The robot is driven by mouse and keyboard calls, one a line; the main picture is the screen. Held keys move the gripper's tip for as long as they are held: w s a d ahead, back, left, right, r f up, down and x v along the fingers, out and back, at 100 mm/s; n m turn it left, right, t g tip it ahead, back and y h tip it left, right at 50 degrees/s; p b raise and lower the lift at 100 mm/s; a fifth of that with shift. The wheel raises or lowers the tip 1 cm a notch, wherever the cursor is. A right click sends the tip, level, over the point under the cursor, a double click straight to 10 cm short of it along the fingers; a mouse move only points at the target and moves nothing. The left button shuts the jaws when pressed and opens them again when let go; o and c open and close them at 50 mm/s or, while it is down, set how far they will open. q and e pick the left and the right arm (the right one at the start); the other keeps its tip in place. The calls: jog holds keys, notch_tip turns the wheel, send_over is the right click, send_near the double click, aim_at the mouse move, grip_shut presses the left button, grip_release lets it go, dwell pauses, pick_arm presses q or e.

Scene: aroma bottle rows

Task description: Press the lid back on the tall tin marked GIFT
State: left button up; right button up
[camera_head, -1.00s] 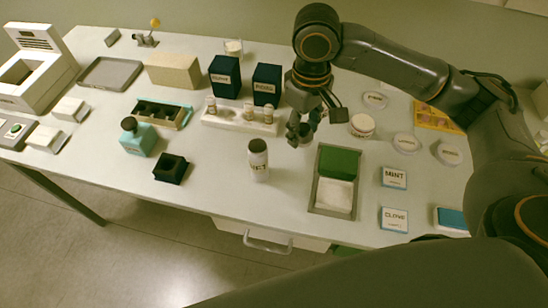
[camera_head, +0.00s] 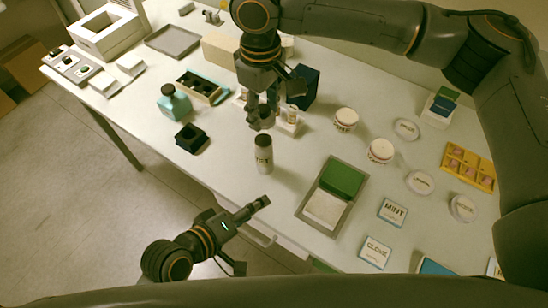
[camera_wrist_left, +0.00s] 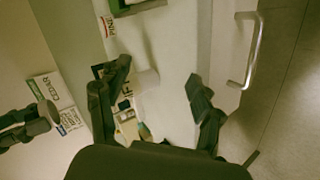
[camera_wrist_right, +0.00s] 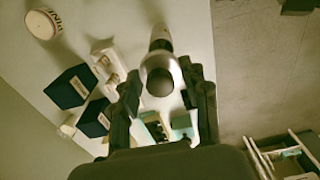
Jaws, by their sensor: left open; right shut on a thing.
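The tall tin (camera_head: 263,157), a pale cylinder with dark lettering, stands upright near the table's front edge. Its lettering also shows in the left wrist view (camera_wrist_left: 127,92), partly behind a finger. My right gripper (camera_head: 262,118) is above the tin, pointing down, shut on a small round grey lid (camera_wrist_right: 160,82). In the right wrist view the lid hides part of the tin (camera_wrist_right: 161,38). A small gap seems to separate lid and tin, but contact is hard to judge. My left gripper (camera_head: 252,235) is open and empty, low at the table's front edge, in front of the tin.
A small dark open box (camera_head: 191,138) and a teal bottle (camera_head: 174,103) stand left of the tin. A grey tray with a green block (camera_head: 342,178) lies to its right. A white rack (camera_head: 289,122) and dark blue boxes are behind. A drawer handle sits below the edge.

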pick_arm(q)
jog(key=d+r+n, duration=0.1)
jog(key=d+n+t+h, duration=0.1)
jog(key=n, duration=0.1)
jog(key=w+d+r+n+t+h, duration=0.1)
jog(key=shift+d+r+n, duration=0.25)
jog(key=shift+r+n, duration=0.1)
jog(key=shift+n, duration=0.05)
pick_arm(e)
jog(key=shift+a+f, duration=0.1)
pick_arm(q)
notch_tip(320, 180, up, 2)
jog(key=w+n+t+h, duration=0.1)
jog(key=n+t, duration=0.2)
jog(key=n, duration=0.3)
pick_arm(e)
jog(key=shift+w+a, duration=0.2)
jog(key=shift+s+d, duration=0.1)
jog(key=shift+d, duration=0.05)
pick_arm(q)
jog(key=n+t+y, duration=0.4)
jog(key=n+y, duration=0.1)
jog(key=n, duration=1.2)
send_near(261, 156)
jog(key=shift+w+d, duration=0.15)
jog(key=shift+m, duration=0.3)
jog(key=x, duration=1.2)
jog(key=shift+w, duration=0.1)
